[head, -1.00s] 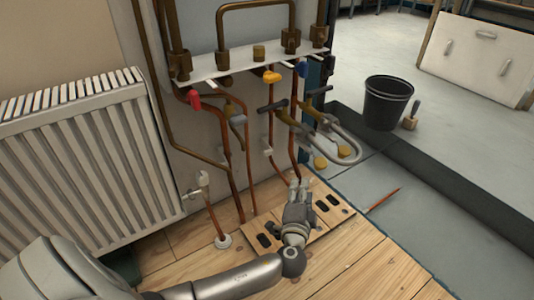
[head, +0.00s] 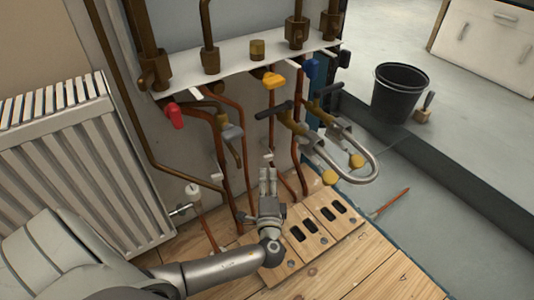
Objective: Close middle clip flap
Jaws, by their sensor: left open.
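A small white clip (head: 268,156) shows on the copper pipes low on the wall, near the middle. A second small white clip (head: 217,177) is further left, at a copper pipe. Whether their flaps are open or shut is too small to tell. My left gripper (head: 268,171) points up the wall, its two fingers a little apart and empty. Its fingertips are just below the middle clip in the picture; I cannot tell if they touch it. My right gripper is not in view.
A white radiator (head: 75,165) stands at the left. Red (head: 175,116) and yellow (head: 273,81) valve handles hang below the white rail (head: 250,67). A grey looped hose (head: 365,165) sticks out at right. Slotted wooden floor boards (head: 325,221) lie under my gripper. A black bucket (head: 399,95) stands behind.

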